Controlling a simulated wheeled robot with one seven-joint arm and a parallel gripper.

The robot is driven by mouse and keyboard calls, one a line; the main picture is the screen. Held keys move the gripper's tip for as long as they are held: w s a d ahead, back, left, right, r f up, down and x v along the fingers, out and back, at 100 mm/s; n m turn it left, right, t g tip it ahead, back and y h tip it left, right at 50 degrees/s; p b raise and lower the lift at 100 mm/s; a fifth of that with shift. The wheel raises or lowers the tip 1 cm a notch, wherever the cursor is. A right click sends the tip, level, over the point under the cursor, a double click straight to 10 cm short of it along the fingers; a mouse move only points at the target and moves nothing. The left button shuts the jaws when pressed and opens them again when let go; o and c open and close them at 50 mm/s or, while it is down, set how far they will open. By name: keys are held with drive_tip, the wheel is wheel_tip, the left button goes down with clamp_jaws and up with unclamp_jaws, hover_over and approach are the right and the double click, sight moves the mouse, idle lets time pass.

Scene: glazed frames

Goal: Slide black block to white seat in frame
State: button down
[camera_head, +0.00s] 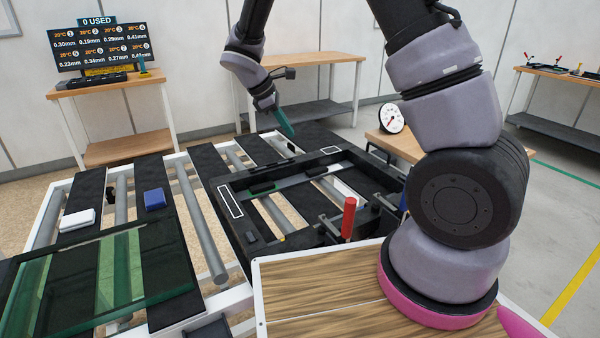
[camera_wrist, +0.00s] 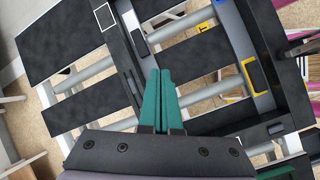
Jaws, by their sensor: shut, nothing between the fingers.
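My gripper (camera_head: 286,130) has teal fingers, shut and empty, above the far side of the black frame (camera_head: 240,247). In the wrist view the fingers (camera_wrist: 161,100) point at the frame and slats. White-outlined seats show on the frame's left bar (camera_head: 230,202) and far bar (camera_head: 330,150); one white outline (camera_wrist: 104,16) shows in the wrist view. Small dark blocks sit at the frame: one inside the left (camera_head: 262,187), one toward the far right (camera_head: 315,171) and one at the near left (camera_head: 250,237). I cannot tell which is the task's block.
A red-handled clamp (camera_head: 348,218) stands at the frame's near right. A green glass pane (camera_head: 110,275), a blue block (camera_head: 154,199) and a white block (camera_head: 77,220) lie on the slatted table at left. A yellow-outlined seat (camera_wrist: 254,77) shows in the wrist view. A gauge (camera_head: 391,118) stands behind.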

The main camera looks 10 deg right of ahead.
sight(318, 169)
drive_tip(key=a+f+n+h, duration=0.1)
drive_tip(key=f+n, duration=0.1)
drive_tip(key=f, duration=0.1)
drive_tip(key=w+a+f+n+t+h, duration=0.1)
drive_tip(key=a+f+n, duration=0.1)
drive_tip(key=f, duration=0.2)
drive_tip(key=w+a+f+n, duration=0.1)
drive_tip(key=a+f+n, duration=0.1)
drive_tip(key=f, duration=0.2)
drive_tip(key=shift+w+a+h, duration=0.1)
drive_tip(key=shift+a+h, duration=0.1)
drive_tip(key=shift+h, duration=0.2)
drive_tip(key=shift+f+t, duration=0.25)
drive_tip(key=shift+t, duration=0.05)
drive_tip(key=x, duration=1)
drive_tip(key=shift+d, duration=0.15)
drive_tip(key=shift+w+d, duration=0.25)
drive_tip(key=shift+d, duration=0.3)
drive_tip(key=shift+w+d, duration=0.2)
drive_tip(key=shift+d, duration=0.4)
drive_tip(key=shift+w+d, duration=0.2)
drive_tip(key=shift+d, duration=0.35)
drive_tip(key=d, duration=0.2)
drive_tip(key=w+d, duration=0.2)
drive_tip(key=d, duration=0.1)
drive_tip(key=shift+d, duration=0.3)
drive_tip(key=shift+a, duration=0.1)
